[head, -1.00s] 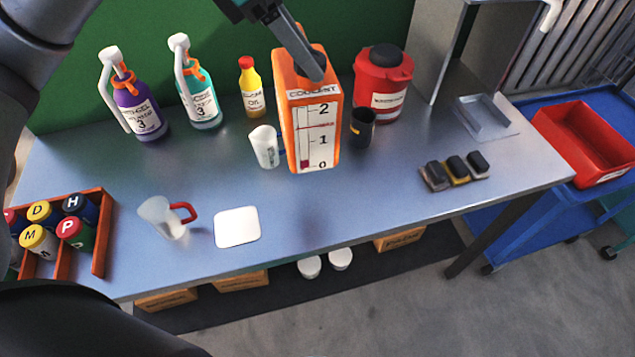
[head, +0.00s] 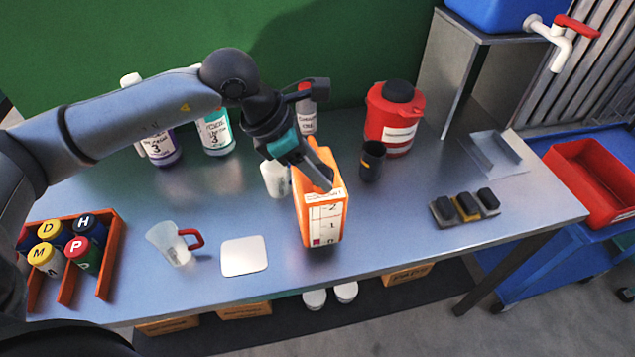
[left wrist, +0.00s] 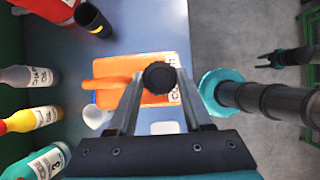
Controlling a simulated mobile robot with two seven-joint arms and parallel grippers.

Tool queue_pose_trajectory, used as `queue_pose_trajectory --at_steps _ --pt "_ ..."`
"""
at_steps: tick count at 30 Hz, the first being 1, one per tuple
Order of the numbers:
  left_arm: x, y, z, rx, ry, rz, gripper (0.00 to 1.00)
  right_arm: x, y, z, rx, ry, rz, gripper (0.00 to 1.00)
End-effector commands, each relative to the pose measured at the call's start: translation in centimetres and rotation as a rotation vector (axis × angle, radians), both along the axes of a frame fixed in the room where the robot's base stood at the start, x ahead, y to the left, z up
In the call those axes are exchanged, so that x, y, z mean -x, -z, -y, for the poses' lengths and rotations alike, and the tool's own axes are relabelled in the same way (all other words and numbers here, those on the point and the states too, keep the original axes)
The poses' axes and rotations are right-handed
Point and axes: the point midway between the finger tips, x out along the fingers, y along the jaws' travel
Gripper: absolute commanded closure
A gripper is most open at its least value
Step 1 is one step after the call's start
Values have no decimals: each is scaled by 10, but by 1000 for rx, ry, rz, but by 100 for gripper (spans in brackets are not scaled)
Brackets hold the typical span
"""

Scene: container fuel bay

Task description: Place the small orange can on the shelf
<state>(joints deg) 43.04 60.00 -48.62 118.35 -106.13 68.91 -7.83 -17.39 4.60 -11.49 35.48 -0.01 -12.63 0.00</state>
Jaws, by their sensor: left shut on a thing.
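The small orange can (head: 325,215) has a white label with a number scale and is near the front edge of the table, a little tilted in the head view. My left gripper (head: 322,180) is shut on it at the top. In the left wrist view the can (left wrist: 150,72) and its black cap (left wrist: 159,77) show between the fingers (left wrist: 160,100). I cannot tell whether its base touches the table. A grey metal shelf unit (head: 455,70) stands at the back right. A dark gripper, seemingly my right one (left wrist: 268,59), shows small in the left wrist view.
The metal table (head: 400,220) also bears a red canister (head: 393,125), a black cup (head: 372,162), a clear jug (head: 168,245), a white pad (head: 245,257), dark blocks (head: 463,205) and an orange crate (head: 112,245). A blue container (head: 495,12) tops the shelf unit.

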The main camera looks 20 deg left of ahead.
Motion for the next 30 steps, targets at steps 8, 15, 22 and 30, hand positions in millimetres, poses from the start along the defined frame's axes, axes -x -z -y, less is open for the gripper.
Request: queue_pose_trajectory --at_steps 8,15,22,30 --pt "0 36 0 1 1 0 100 -2 -1 0 -1 0 3 50" --pt "0 39 1 2 1 2 100 -3 -1 0 0 0 4 50" --pt "1 43 0 0 1 -4 45 -3 2 0 0 1 5 50" --pt "1 42 0 0 0 -3 20 -4 1 0 0 1 6 50"
